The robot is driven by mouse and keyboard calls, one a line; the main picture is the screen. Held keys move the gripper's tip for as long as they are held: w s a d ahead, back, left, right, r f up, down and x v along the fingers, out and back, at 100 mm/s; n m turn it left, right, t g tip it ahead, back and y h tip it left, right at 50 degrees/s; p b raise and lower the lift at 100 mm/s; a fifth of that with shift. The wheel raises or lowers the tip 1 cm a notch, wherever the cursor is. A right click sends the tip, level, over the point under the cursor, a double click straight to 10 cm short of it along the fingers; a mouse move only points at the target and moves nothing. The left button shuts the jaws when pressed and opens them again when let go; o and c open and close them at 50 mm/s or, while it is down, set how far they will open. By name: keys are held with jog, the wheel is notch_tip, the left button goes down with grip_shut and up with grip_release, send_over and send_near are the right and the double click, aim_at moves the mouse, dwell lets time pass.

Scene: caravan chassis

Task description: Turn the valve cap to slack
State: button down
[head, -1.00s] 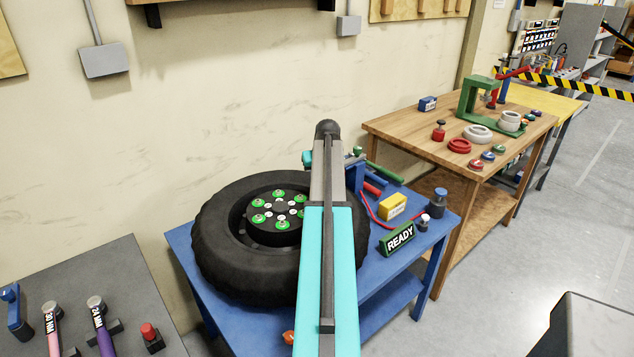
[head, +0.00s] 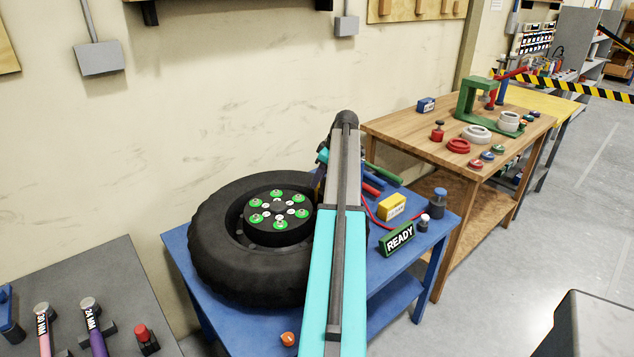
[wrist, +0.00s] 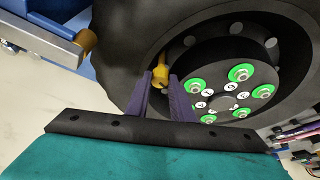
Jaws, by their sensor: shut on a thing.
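The yellow valve cap (wrist: 160,78) shows in the wrist view at the inner edge of the black tyre (wrist: 125,55), beside the dark hub. My gripper (wrist: 160,74) has its two purple fingers on either side of the cap and is shut on it. The fingers hide part of the cap and what lies below it. In the head view the tyre (head: 215,250) lies flat on a blue table, and my arm covers its right side. The cap cannot be made out there.
A READY sign (head: 398,239) and a yellow box (head: 392,207) stand on the blue table (head: 178,250), right of my arm.

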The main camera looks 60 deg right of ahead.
jog(key=shift+d+n+y+b, duration=0.1)
jog(key=shift+n+y+b, duration=0.3)
jog(key=shift+n, duration=0.9)
jog(key=c, duration=1.5)
grip_release()
jog(key=shift+g, duration=0.3)
jog(key=shift+c, duration=0.2)
jog(key=b+v, duration=0.2)
jog(key=v, duration=1.1)
jog(key=shift+s+d+r, duration=0.15)
jog(key=shift+s+r, duration=0.1)
jog(key=shift+r, duration=0.05)
jog(key=shift+f, duration=0.1)
